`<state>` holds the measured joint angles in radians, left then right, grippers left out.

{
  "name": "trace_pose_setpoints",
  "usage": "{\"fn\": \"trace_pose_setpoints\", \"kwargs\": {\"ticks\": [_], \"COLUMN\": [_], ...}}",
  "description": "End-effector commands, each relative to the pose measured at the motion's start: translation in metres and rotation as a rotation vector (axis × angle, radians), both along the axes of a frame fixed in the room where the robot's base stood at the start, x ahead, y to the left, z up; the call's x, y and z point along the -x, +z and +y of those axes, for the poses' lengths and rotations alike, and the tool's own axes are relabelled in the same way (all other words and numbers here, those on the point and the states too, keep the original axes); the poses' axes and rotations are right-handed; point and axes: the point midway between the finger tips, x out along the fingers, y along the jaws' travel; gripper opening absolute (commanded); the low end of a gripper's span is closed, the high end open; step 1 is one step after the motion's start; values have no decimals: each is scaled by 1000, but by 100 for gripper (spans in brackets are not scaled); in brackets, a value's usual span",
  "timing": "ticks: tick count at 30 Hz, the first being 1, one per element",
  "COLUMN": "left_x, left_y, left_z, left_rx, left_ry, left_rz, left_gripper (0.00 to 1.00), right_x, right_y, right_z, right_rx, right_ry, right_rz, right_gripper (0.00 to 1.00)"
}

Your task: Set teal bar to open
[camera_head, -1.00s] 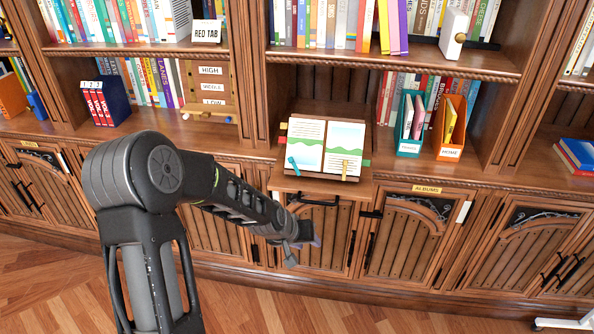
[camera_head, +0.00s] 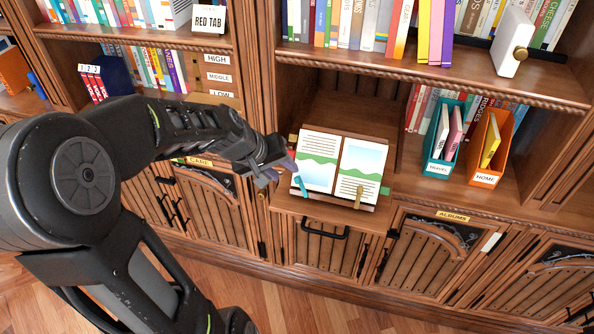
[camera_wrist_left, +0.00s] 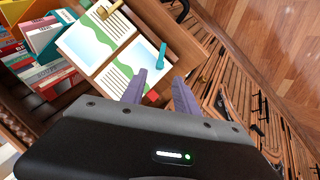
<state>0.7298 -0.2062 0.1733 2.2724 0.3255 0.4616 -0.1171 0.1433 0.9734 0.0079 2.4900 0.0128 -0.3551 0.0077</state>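The small teal bar (camera_head: 299,186) sits at the lower left corner of the open book (camera_head: 318,160), lying over the edge of its left page. In the left wrist view the teal bar (camera_wrist_left: 162,56) lies just beyond my fingertips. My left gripper (camera_head: 284,170) is just left of the bar, with an arm reaching in from the left. Its two purple fingers (camera_wrist_left: 160,80) are apart with nothing between them, and the bar looks clear of them. My right gripper is out of view.
A brass bar (camera_head: 359,197) holds the right page. The book rests on a pull-out wooden shelf (camera_head: 333,214) above cabinet doors. A teal box (camera_head: 436,160) and an orange box (camera_head: 486,170) stand to the right. A shelf of books (camera_head: 420,67) overhangs above.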

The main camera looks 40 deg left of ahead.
Motion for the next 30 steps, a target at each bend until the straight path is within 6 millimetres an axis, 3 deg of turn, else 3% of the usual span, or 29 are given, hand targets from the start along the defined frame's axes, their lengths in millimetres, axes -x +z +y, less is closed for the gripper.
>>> {"fn": "trace_pose_setpoints", "kwargs": {"ticks": [11, 24, 30], "left_x": [-5, -38, -44], "left_y": [-7, -56, -64], "left_z": [-1, -5, -5], "left_rx": [1, -1, -2], "left_ry": [0, -1, 0], "left_rz": [1, 1, -1], "left_gripper": [36, 36, 36], "right_x": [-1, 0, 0], "right_y": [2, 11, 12], "right_z": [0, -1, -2], "right_rx": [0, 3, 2], "right_ry": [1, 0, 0], "right_rz": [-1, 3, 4], "right_gripper": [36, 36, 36]}}
